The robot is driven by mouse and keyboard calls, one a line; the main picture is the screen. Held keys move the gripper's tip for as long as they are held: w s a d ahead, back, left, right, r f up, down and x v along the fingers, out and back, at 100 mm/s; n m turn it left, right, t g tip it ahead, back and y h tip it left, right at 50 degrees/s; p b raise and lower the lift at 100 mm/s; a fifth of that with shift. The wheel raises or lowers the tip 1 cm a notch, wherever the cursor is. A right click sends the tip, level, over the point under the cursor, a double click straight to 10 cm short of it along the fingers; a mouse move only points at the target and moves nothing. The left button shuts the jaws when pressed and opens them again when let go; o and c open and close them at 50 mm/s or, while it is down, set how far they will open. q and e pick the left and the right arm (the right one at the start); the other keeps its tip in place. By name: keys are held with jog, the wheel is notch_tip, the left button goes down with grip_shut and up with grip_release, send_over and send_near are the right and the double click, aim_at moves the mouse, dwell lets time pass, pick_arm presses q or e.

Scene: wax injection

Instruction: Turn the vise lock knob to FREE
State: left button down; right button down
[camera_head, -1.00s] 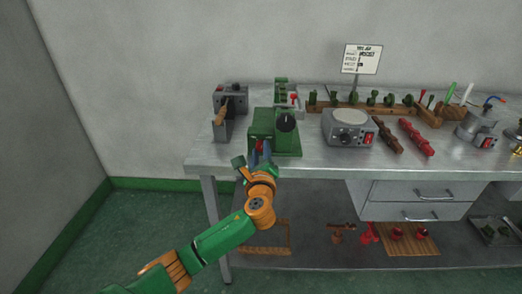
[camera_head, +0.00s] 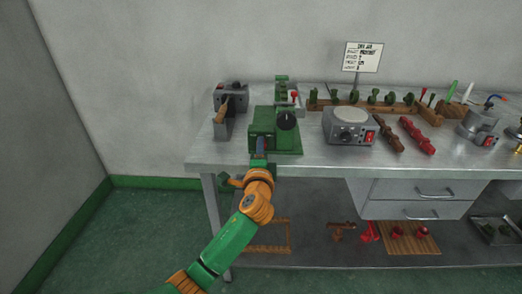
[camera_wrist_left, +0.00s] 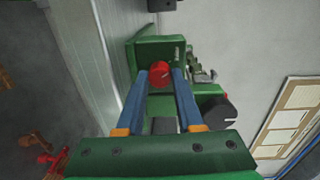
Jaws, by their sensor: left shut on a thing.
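The green vise unit (camera_head: 282,141) stands near the front left of the metal bench. A large black knob (camera_head: 288,120) is on its upper right; it also shows in the left wrist view (camera_wrist_left: 215,112). A small red knob (camera_wrist_left: 160,73) sits on the unit's front face. My left gripper (camera_head: 261,146) is at that front face. In the left wrist view its two blue fingers (camera_wrist_left: 163,82) are on either side of the red knob, shut on it. In the head view the red knob is hidden by the gripper. No FREE marking is legible. My right gripper is out of view.
A grey device with a brown handle (camera_head: 221,115) stands left of the vise unit. A small green-and-grey fixture (camera_head: 282,90) is behind it. A grey round-topped heater (camera_head: 348,124) stands to the right. The bench front edge (camera_head: 320,169) runs under my arm.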

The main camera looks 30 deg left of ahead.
pick_arm(q)
jog(key=shift+n, duration=0.8)
jog(key=c, duration=0.5)
grip_release()
jog(key=shift+c, duration=0.2)
jog(key=v, duration=0.7)
jog(key=shift+s+f, duration=0.1)
